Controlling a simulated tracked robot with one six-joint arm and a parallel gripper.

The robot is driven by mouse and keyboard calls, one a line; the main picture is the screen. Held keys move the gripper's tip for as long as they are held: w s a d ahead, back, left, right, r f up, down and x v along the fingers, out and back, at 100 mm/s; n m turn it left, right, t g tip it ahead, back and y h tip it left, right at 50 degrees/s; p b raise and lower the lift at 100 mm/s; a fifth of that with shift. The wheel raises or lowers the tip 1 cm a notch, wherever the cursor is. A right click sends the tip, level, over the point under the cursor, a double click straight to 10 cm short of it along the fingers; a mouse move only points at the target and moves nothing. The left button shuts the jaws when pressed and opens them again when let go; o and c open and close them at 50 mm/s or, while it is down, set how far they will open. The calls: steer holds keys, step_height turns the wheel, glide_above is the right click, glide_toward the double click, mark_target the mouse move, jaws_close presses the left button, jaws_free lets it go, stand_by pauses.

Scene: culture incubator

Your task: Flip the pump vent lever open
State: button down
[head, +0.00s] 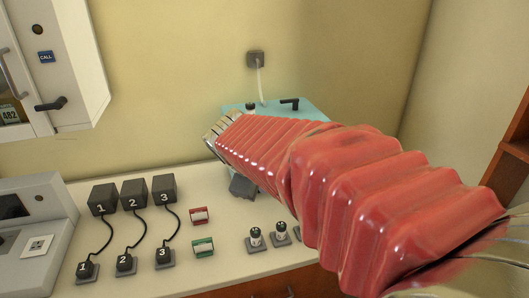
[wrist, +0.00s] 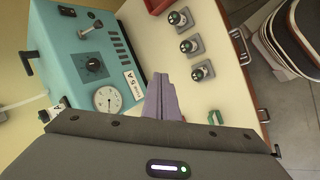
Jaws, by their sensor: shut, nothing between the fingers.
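The teal pump box (wrist: 75,90) fills the upper left of the wrist view. Its panel has a small metal lever (wrist: 90,29) in a slot, a black knob (wrist: 94,66) and a round gauge (wrist: 107,99). A black handle (wrist: 27,62) juts from its left edge. I cannot tell for sure which part is the vent lever. In the head view, a black handle (head: 290,103) stands on the box (head: 315,108), whose front is hidden by my red arm. My gripper (wrist: 161,80) is shut and empty, just right of the box, apart from the levers.
Several round knobs on grey bases (wrist: 188,46) stand on the bench right of the box. Left of my arm are numbered black blocks (head: 134,193) with cabled plugs, plus red (head: 200,215) and green (head: 203,247) holders. A white cabinet (head: 75,60) overhangs the left.

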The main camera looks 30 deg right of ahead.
steer(key=w+d+f+n+h, duration=0.3)
steer(key=w+d+n, duration=0.2)
steer(key=w+d, duration=0.4)
steer(key=d, duration=0.3)
steer(key=shift+w+d+n+g, duration=0.15)
steer(key=shift+w+n+g, duration=0.15)
steer(key=shift+g, duration=0.1)
steer(key=shift+d, duration=0.1)
steer(key=d+f, duration=0.4)
steer(key=d, duration=0.4)
steer(key=shift+d+f, duration=0.1)
